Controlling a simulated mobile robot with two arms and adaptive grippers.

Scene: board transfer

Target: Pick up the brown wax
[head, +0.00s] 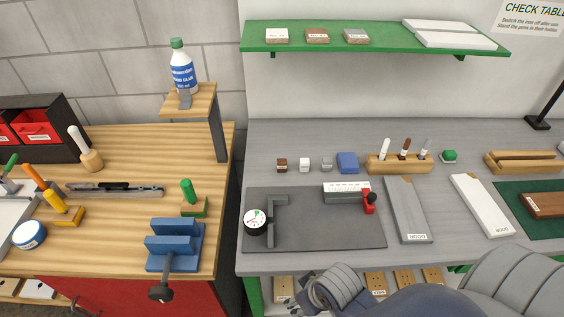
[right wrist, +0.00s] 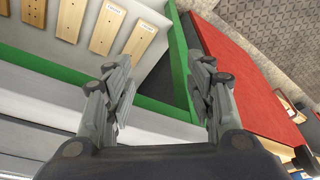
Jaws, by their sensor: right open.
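The small brown block (head: 282,165), which looks like the brown wax, sits on the grey workbench at the left end of a row. A white block (head: 304,165) and a grey block (head: 327,164) stand to its right. My right gripper (head: 320,297) is low at the bench's front edge, in front of and well apart from the brown block. In the right wrist view the right gripper (right wrist: 160,95) is open with nothing between its fingers. The brown block is not in that view. My left gripper is not in view.
A dark mat (head: 315,235) with a dial gauge (head: 256,222) and a red-knobbed fixture (head: 369,201) lies in front of the blocks. A blue block (head: 348,163) and a wooden pen holder (head: 385,164) stand to the right. A green shelf (head: 380,45) hangs above.

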